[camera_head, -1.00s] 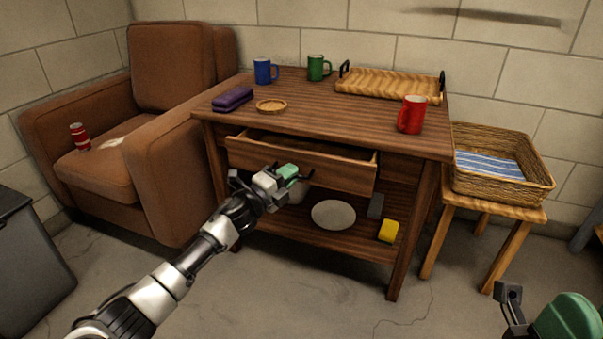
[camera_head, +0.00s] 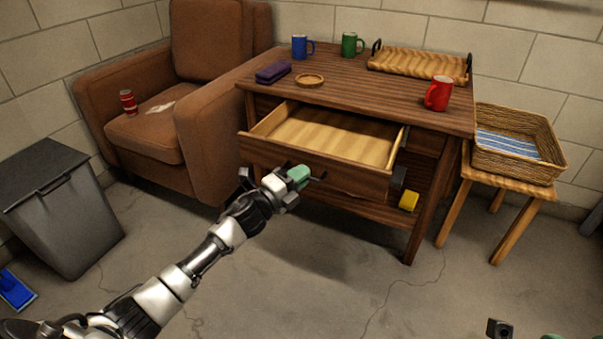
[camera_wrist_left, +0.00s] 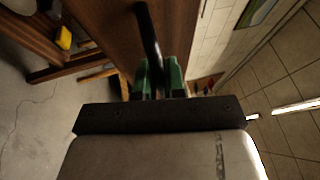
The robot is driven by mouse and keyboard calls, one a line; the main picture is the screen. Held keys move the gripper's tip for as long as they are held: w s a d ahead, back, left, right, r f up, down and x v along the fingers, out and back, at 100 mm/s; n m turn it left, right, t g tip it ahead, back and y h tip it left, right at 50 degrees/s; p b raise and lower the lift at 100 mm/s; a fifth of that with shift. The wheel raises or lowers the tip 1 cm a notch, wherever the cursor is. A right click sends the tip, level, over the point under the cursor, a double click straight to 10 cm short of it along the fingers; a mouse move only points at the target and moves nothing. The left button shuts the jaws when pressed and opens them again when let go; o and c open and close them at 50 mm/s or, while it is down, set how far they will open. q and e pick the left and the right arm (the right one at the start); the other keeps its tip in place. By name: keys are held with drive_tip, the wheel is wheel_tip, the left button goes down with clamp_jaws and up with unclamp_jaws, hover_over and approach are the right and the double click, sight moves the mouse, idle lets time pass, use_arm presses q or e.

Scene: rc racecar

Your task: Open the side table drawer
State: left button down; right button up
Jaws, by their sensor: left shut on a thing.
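The wooden side table (camera_head: 355,82) stands against the wall. Its drawer (camera_head: 325,135) is pulled well out, and its pale inside looks empty. My left gripper (camera_head: 303,176) is at the middle of the drawer front. In the left wrist view, its green fingers (camera_wrist_left: 160,78) are shut on the dark bar handle (camera_wrist_left: 149,38), with the wooden drawer front (camera_wrist_left: 105,25) just beyond. The head view hides most of the handle behind the gripper. Only a small part of my right gripper (camera_head: 500,329) shows at the bottom right edge, and its jaws cannot be judged.
On the table top are a blue mug (camera_head: 302,47), a green mug (camera_head: 352,44), a red mug (camera_head: 438,93), a purple case (camera_head: 273,72), a coaster (camera_head: 309,80) and a tray (camera_head: 420,63). An armchair (camera_head: 150,135) and bin (camera_head: 65,215) stand left. The floor ahead is clear.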

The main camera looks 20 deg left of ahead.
use_arm(q)
drive_tip(key=c, duration=1.2)
unclamp_jaws()
drive_tip(key=shift+c, duration=0.2)
drive_tip(key=p+v, duration=0.2)
drive_tip(key=v, duration=0.9)
